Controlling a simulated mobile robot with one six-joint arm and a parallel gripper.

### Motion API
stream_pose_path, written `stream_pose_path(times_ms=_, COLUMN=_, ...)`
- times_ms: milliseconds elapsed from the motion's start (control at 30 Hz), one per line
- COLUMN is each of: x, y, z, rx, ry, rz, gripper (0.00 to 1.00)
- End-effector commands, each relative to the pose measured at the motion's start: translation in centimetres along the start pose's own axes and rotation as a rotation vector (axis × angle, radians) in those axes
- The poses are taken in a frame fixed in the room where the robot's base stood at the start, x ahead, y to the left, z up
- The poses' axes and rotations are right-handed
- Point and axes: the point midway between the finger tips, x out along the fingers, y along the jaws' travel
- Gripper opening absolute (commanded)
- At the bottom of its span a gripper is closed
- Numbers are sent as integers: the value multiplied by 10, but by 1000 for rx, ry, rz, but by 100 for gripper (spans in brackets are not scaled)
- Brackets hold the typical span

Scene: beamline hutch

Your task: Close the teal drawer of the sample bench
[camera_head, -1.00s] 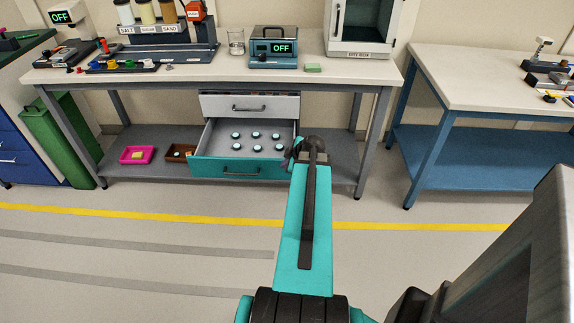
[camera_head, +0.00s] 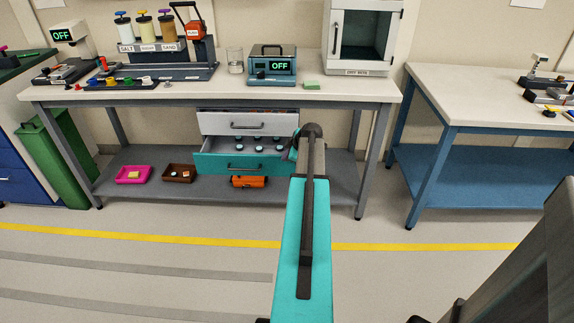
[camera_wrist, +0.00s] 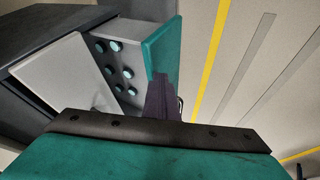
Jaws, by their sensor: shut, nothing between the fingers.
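The teal drawer (camera_head: 220,164) of the sample bench is partly open below a pale grey drawer. Several round, teal-topped sample pieces sit inside it. In the wrist view the teal drawer front (camera_wrist: 164,48) stands out from the bench, with the open compartment to its left. My gripper (camera_wrist: 160,82) is shut and empty. Its dark fingers overlap the near end of the teal front in the wrist view; I cannot tell whether they touch it. In the head view my arm hides most of the gripper, at the right end of the drawer.
An orange object (camera_head: 249,182) lies on the lower shelf below the drawer. A pink tray (camera_head: 120,179) and a brown tray (camera_head: 166,177) stand left of it. A bench leg (camera_head: 370,160) is to the right. The floor in front is clear.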

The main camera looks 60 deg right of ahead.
Motion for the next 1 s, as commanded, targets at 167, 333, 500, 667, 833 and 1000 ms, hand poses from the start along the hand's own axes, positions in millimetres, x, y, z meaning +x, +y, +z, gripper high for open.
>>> stream_pose_path(times_ms=167, x=17, y=29, z=1, rx=-2, ry=-1, rz=3, gripper=0)
stream_pose_path(times_ms=333, x=29, y=52, z=1, rx=-1, ry=-1, rz=2, gripper=0)
stream_pose_path(times_ms=500, x=40, y=72, z=0, rx=-1, ry=-1, rz=1, gripper=0)
stream_pose_path(times_ms=667, x=46, y=85, z=0, rx=-2, ry=-1, rz=1, gripper=0)
stream_pose_path(times_ms=833, x=50, y=93, z=-1, rx=-2, ry=-1, rz=1, gripper=0)
stream_pose_path(times_ms=1000, x=50, y=94, z=-1, rx=-2, ry=0, rz=1, gripper=0)
